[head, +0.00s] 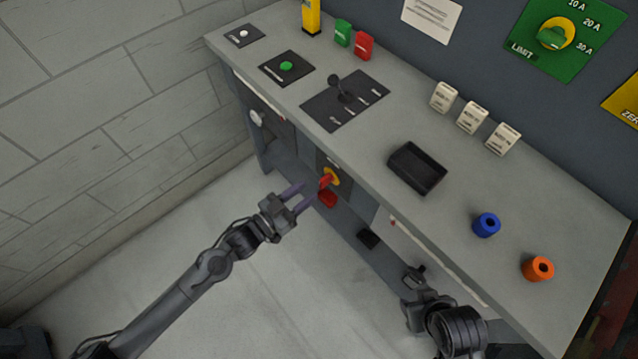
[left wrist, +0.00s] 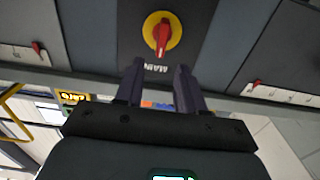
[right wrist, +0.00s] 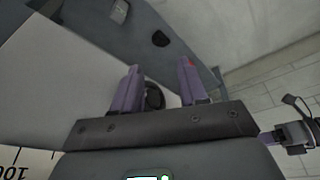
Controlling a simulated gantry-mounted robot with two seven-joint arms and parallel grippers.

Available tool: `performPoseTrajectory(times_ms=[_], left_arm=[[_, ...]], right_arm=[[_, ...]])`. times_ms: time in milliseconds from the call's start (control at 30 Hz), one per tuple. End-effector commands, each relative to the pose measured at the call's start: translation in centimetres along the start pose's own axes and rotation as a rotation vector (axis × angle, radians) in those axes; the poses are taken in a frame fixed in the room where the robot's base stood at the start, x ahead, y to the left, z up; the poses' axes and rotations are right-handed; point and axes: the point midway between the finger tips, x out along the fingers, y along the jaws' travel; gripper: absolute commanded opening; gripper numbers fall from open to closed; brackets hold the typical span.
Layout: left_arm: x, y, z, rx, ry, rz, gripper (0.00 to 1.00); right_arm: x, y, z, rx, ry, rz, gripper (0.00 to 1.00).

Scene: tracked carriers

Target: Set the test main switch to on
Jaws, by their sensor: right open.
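The main switch (head: 331,178) is a red handle on a yellow disc, on a dark panel at the bench front. In the left wrist view the switch (left wrist: 162,36) is just beyond my fingertips, its handle roughly vertical in the picture, above an upside-down label that seems to read MAIN. My left gripper (head: 306,194) is open and empty, its fingers pointing at the switch and apart from it. It also shows in the left wrist view (left wrist: 158,68). My right gripper (right wrist: 160,68) is open and empty; in the head view its arm is low, by the bench's right front.
The bench top holds a black tray (head: 417,168), a blue ring (head: 487,225), an orange ring (head: 538,268), several white blocks and a joystick plate (head: 345,101). A red part (head: 327,199) shows under the switch. The floor left of the bench is clear.

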Motion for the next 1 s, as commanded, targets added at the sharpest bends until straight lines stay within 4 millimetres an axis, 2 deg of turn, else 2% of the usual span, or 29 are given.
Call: performPoseTrajectory(times_ms=[100, 300, 500, 767, 867, 1000], left_arm=[[2.0, 0.0, 0.2, 0.000, 0.002, 0.000, 0.38], [4.3, 0.0, 0.1, 0.001, 0.001, 0.000, 0.38], [5.2, 0.0, 0.0, 0.001, 0.000, -0.001, 0.38], [5.3, 0.0, 0.0, 0.000, -0.001, -0.001, 0.38], [5.2, 0.0, 0.0, 0.000, -0.001, -0.001, 0.26], [5.2, 0.0, 0.0, 0.000, -0.001, -0.001, 0.05]], right_arm=[[0.8, 0.1, 0.3, -0.003, 0.000, 0.003, 0.43], [1.4, 0.0, 0.5, -0.003, 0.000, 0.003, 0.43], [1.6, 0.0, 0.5, -0.001, 0.000, 0.001, 0.43], [1.6, -0.1, 0.5, 0.003, 0.000, -0.002, 0.43], [1.6, -0.2, 0.5, 0.005, 0.001, -0.004, 0.43], [1.6, -0.2, 0.5, 0.006, 0.001, -0.005, 0.43]])
